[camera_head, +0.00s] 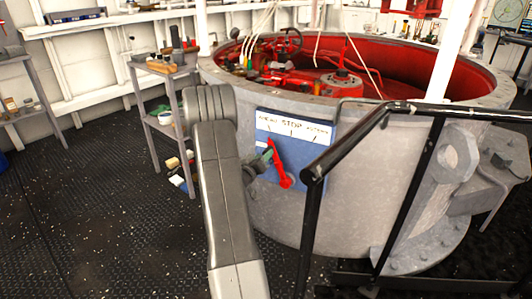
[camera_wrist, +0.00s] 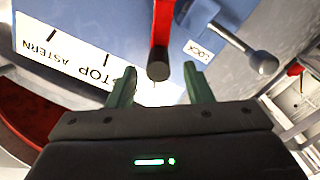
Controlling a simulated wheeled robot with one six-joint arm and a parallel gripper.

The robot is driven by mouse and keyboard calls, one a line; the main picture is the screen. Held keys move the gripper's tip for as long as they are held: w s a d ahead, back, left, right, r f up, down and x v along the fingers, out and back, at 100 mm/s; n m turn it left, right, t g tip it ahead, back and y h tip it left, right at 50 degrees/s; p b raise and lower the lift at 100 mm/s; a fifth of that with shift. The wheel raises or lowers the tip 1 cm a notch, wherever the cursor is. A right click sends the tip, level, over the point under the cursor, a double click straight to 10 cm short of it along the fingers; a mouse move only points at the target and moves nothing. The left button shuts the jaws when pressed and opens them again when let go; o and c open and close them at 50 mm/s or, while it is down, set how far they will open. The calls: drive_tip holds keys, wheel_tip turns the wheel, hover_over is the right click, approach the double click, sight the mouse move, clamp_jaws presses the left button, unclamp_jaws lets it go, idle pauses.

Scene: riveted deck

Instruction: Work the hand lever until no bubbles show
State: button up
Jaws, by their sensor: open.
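A red hand lever (camera_head: 284,176) is mounted on a blue panel (camera_head: 262,126) marked with STOP and ASTERN, on the side of a large grey round housing. In the wrist view the red lever (camera_wrist: 161,22) ends in a black tip (camera_wrist: 158,69). My gripper (camera_head: 266,158) is close to the panel beside the lever. In the wrist view my gripper (camera_wrist: 160,82) is open, with a green finger on each side of the black tip. I can make out no bubbles in either view.
A grey rod with a ball end (camera_wrist: 263,62) stands beside a LOCK label (camera_wrist: 198,50). A black handrail (camera_head: 345,148) runs close to the right of my gripper. A small shelf stand (camera_head: 165,110) stands at the left.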

drive_tip(key=p+v, duration=0.1)
drive_tip(key=v, duration=0.9)
drive_tip(key=b+x, duration=0.2)
drive_tip(key=x, duration=1.2)
drive_tip(key=shift+d, duration=0.2)
drive_tip(key=shift+s+d+r+m+b, duration=0.2)
drive_tip(key=shift+s+d+m+b, duration=0.2)
drive_tip(key=shift+s+m+b, duration=0.1)
drive_tip(key=shift+r, duration=0.15)
